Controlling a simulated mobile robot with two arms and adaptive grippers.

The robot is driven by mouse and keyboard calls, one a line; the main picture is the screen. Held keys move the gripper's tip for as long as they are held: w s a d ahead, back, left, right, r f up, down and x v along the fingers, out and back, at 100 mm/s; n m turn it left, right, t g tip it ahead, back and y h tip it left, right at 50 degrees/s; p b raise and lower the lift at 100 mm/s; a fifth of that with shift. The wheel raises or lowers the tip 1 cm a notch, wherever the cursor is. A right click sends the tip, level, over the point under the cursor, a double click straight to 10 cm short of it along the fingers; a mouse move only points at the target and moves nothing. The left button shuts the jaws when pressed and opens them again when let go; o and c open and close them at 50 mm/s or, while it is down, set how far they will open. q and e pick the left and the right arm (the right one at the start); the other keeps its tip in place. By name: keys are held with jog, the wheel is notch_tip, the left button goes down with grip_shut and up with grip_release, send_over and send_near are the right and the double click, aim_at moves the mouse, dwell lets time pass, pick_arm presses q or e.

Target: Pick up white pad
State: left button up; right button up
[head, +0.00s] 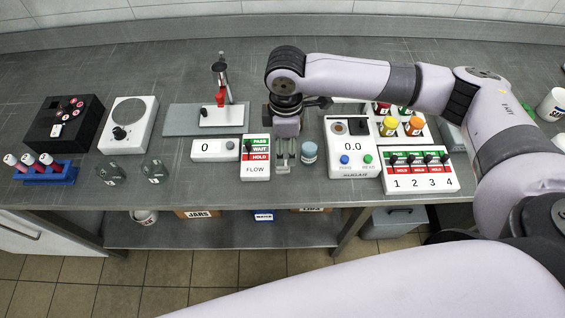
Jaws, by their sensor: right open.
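A white pad-like plate (222,116) lies flat on a grey base board (180,119) at the back centre-left of the bench, below a stand with a red knob. I cannot tell for sure that it is the white pad. My right gripper (283,164) is open and points down near the bench's front edge, between the FLOW panel (256,168) and a small blue-lidded jar (309,152). Nothing shows between its fingers. My right arm hides part of the bench behind it. My left gripper is not in view.
A white display box (213,150) stands left of the FLOW panel. A meter reading 0.0 (350,160) and a numbered switch panel (418,176) stand to the right. Glass jars (154,170) and a blue vial rack (46,174) are at the left.

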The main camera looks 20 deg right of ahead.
notch_tip(320, 180, down, 3)
jog(key=shift+r, duration=0.15)
jog(key=f, duration=0.1)
jog(key=f+p, duration=0.2)
jog(key=f, duration=0.1)
jog(key=shift+a, duration=0.3)
jog(key=shift+f, duration=0.65)
jog(key=shift+c, duration=0.5)
jog(key=c, duration=0.8)
